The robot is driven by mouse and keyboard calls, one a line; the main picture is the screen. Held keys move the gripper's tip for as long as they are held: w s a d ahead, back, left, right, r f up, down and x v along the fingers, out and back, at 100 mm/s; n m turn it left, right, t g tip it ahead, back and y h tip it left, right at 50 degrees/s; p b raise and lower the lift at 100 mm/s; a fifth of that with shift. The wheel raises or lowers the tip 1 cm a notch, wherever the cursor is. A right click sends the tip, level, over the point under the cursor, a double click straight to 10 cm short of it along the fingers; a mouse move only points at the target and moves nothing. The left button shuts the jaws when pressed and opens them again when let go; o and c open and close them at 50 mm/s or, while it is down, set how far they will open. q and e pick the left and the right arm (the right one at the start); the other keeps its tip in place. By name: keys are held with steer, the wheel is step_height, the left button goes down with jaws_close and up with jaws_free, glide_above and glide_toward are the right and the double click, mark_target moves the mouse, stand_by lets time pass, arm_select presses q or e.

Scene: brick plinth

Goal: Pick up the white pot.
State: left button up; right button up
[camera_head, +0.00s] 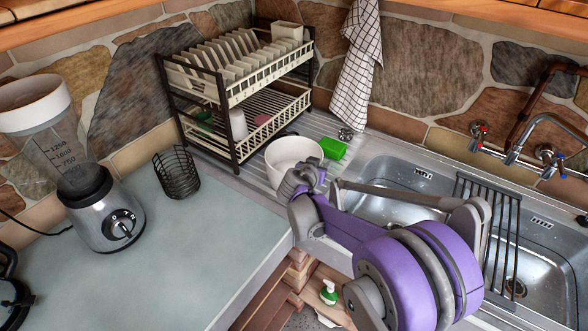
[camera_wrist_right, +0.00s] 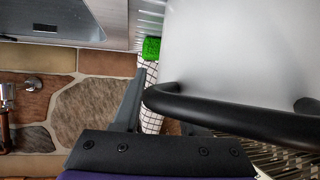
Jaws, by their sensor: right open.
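The white pot (camera_head: 291,151) stands on the metal drainboard between the dish rack and the sink. My right gripper (camera_head: 306,178) is at the pot's near right side, overlapping its edge in the head view, open. In the right wrist view the pot's white wall (camera_wrist_right: 235,50) fills the upper right, very close, with a black curved handle (camera_wrist_right: 235,116) along it. One grey finger (camera_wrist_right: 131,100) shows left of the handle; the other is mostly hidden. I cannot tell whether the gripper touches the pot. My left gripper is not in view.
A two-tier dish rack (camera_head: 238,130) stands behind the pot. A green sponge (camera_head: 333,148) lies right of it, near a hanging checked towel (camera_head: 356,70). The sink (camera_head: 385,205) is to the right. A black wire basket (camera_head: 177,173) and blender (camera_head: 100,212) stand on the left counter.

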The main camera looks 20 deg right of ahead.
jaws_close()
steer(key=shift+a, duration=0.1)
stand_by(1.2)
